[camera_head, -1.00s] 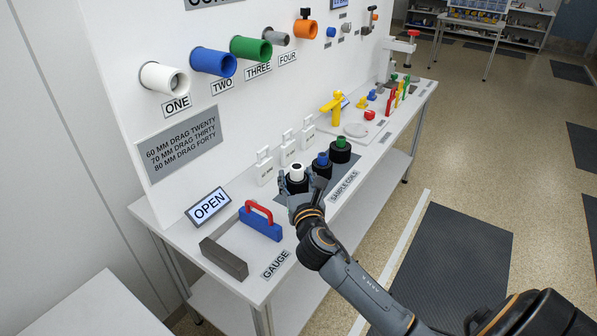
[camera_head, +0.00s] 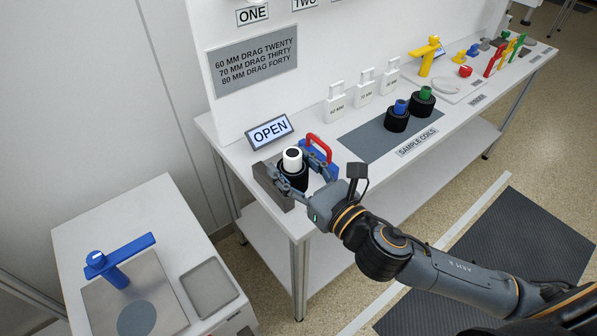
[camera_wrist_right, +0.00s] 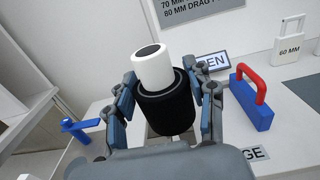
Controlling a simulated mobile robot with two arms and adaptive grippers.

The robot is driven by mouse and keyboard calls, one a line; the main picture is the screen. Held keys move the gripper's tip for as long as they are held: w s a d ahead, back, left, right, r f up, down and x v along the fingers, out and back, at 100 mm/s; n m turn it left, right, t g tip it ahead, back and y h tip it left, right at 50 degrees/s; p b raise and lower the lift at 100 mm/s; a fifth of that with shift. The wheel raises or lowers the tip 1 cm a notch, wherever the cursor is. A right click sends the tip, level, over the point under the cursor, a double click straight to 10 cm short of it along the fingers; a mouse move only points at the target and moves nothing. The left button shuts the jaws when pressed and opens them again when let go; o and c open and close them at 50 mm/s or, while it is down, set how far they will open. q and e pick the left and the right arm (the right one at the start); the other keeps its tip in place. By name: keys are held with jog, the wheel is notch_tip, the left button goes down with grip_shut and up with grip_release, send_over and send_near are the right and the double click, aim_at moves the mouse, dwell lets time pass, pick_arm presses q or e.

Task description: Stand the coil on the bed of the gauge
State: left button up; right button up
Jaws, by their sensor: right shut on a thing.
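The coil (camera_head: 293,178) is a black roll with a white core standing up from its top. My right gripper (camera_head: 293,182) is shut on it, with a finger on each side, and it shows upright in the right wrist view (camera_wrist_right: 165,108). The coil is at the gauge, between the dark grey block (camera_head: 272,187) and the blue jaw with a red handle (camera_head: 318,152). The gripper hides most of the bed, and I cannot tell whether the coil's bottom touches it. The display (camera_head: 269,131) behind reads OPEN. My left gripper is not in view.
Two other coils, with blue (camera_head: 397,118) and green (camera_head: 422,103) cores, stand on the grey sample mat (camera_head: 366,143). White size gauges (camera_head: 336,104) stand behind the mat. A side table with a blue-armed device (camera_head: 120,262) and a grey tray (camera_head: 209,287) is at the lower left.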

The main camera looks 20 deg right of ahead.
jog(key=w+d+f, duration=0.1)
jog(key=w+f, duration=0.1)
jog(key=w, duration=0.1)
jog(key=w+d+f+b, duration=0.1)
jog(key=w+f, duration=0.2)
jog(key=w, duration=0.1)
jog(key=w+d+f, duration=0.2)
jog(key=w+f, duration=0.1)
jog(key=w, duration=0.1)
jog(key=shift+w+f+b, duration=0.1)
jog(key=shift+f+b, duration=0.15)
jog(key=shift+b, duration=0.1)
jog(key=f, duration=0.3)
jog(key=shift+w+d+b, duration=0.15)
jog(key=shift+w+b, duration=0.1)
jog(key=shift+b, duration=0.1)
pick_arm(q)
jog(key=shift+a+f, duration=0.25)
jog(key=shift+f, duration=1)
pick_arm(e)
jog(key=shift+f, duration=0.35)
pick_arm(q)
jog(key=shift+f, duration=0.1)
pick_arm(e)
jog(key=shift+f, duration=0.1)
jog(key=o, duration=0.9)
jog(key=shift+f, duration=0.15)
jog(key=shift+o, duration=0.8)
